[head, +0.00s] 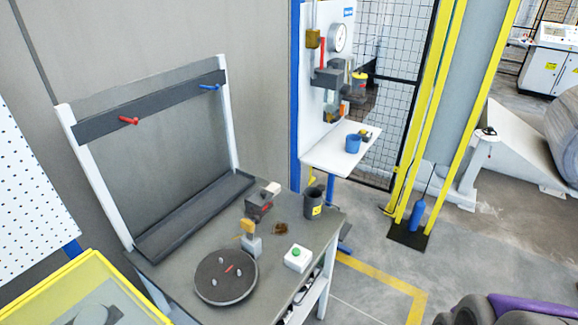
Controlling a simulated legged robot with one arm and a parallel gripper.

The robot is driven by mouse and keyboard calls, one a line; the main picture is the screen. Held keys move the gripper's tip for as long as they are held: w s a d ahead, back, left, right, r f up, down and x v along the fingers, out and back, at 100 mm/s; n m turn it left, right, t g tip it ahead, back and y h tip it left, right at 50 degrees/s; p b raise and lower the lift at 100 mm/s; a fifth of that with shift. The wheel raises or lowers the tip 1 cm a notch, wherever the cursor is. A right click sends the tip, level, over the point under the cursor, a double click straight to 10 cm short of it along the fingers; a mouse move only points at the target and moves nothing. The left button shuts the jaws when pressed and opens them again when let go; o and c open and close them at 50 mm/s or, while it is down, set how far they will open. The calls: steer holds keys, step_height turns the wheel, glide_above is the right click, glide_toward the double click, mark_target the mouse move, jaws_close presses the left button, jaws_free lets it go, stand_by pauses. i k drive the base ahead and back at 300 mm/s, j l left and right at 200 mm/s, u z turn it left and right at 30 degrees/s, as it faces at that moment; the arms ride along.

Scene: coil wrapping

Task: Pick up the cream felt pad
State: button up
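A small cream piece (272,188) shows at the back of the grey workbench (185,278), just behind a dark tool with a red mark (258,207). It is too small for me to tell whether it is the felt pad, or whether it rests on the tool or the bench. No other cream pad is clear in the head view. My gripper is not in view.
The bench also holds a dark round plate (226,291), a white box with a green button (298,258), a dark cup (315,203) and a small brown item (281,229). A rack (150,105) stands behind. Yellow posts (430,110) stand at right.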

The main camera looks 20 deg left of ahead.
mark_target(275, 188)
steer(key=i+u, duration=0.1)
steer(key=i, duration=0.45)
steer(key=i+u, duration=0.15)
steer(key=i, duration=0.45)
steer(key=i+l+u, duration=0.1)
steer(key=i, duration=0.45)
steer(key=l+u, duration=0.1)
steer(key=u, duration=1.2)
steer(key=i+l, duration=0.05)
